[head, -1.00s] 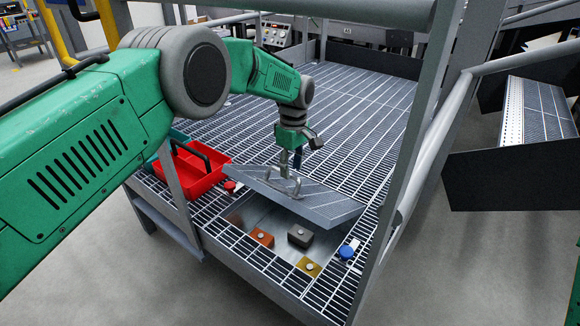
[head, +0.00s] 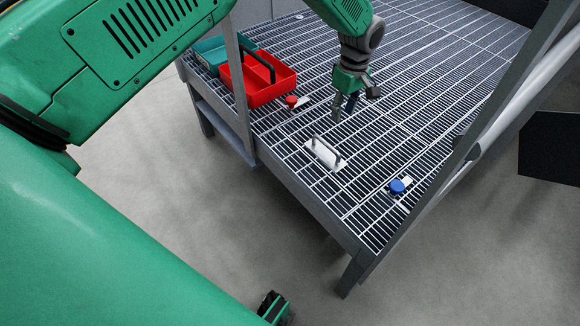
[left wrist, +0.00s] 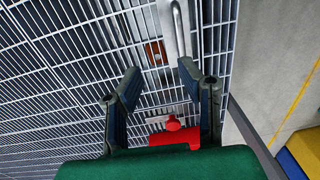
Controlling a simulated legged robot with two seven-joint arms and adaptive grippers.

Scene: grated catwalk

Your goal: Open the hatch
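The hatch (head: 348,168) is a grated panel lying flat, level with the catwalk grating, so its edges are hard to pick out. Its pale plate with a bar handle (head: 324,153) faces up. My left gripper (head: 343,108) hangs above the grating, behind the handle and apart from it. In the left wrist view its two fingers (left wrist: 160,92) are spread with nothing between them. The handle (left wrist: 175,28) shows there beyond the fingers. An orange-brown block (left wrist: 155,52) shows below the grating.
A red knob (head: 291,101) and a blue knob (head: 397,186) sit on the grating. A red tray (head: 262,90) and a teal tray (head: 212,52) stand at the left. Posts and a railing (head: 500,115) border the catwalk.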

